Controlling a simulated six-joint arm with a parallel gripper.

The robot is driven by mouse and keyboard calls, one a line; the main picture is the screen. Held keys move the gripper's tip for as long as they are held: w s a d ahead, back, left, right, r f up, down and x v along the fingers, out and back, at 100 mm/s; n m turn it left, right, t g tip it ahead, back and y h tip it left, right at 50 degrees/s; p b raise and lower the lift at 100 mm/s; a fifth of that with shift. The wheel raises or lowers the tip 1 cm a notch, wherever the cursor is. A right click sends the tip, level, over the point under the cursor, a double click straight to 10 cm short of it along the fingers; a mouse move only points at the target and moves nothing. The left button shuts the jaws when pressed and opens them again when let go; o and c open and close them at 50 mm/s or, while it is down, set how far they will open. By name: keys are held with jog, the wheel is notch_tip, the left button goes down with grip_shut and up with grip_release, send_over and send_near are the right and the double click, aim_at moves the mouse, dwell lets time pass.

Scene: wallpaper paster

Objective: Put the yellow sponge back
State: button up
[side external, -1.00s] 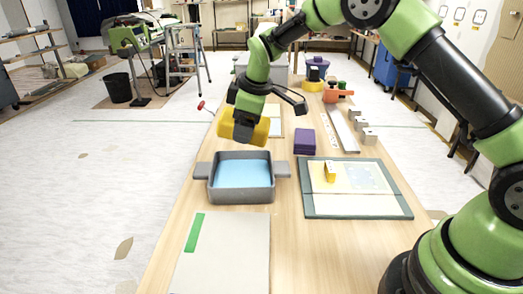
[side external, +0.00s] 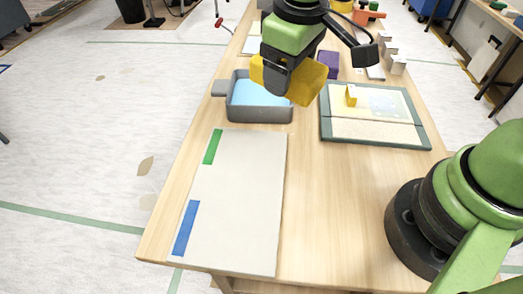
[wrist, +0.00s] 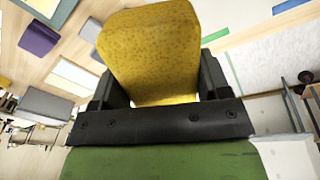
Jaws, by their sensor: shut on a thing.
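The yellow sponge (side external: 308,82) is held in my gripper (side external: 279,84), whose dark fingers are shut on its middle. In the wrist view the sponge (wrist: 150,50) sticks out between the two fingers (wrist: 160,95), its speckled broad face toward the camera. In the side view it appears raised above the table and overlaps the back right part of a grey tray (side external: 262,113) with blue liquid or a blue floor inside. Its exact height and distance from the tray cannot be told.
A pale board (side external: 236,190) with a green strip (side external: 213,147) and a blue strip (side external: 186,228) lies in front. A purple block (side external: 328,63) stands behind. Bare table (side external: 302,190) shows between board and base.

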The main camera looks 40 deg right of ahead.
aim_at(252, 190)
jog(key=s+a+f+n+g, duration=0.1)
jog(key=s+a+f+n, duration=0.1)
jog(key=a, duration=0.3)
jog(key=s+a+f+n, duration=0.2)
jog(key=a+f, duration=0.1)
jog(key=a, duration=0.2)
jog(key=shift+a+f+n+g+y, duration=0.25)
jog(key=shift+a+n+g+y, duration=0.05)
jog(key=shift+a+n+g, duration=0.1)
jog(key=shift+s, duration=0.1)
notch_tip(252, 190, down, 10)
jog(key=shift+r, duration=0.2)
jog(key=shift+f, duration=0.1)
jog(key=shift+d+f, duration=0.1)
jog(key=o, duration=0.9)
jog(key=shift+o, duration=0.2)
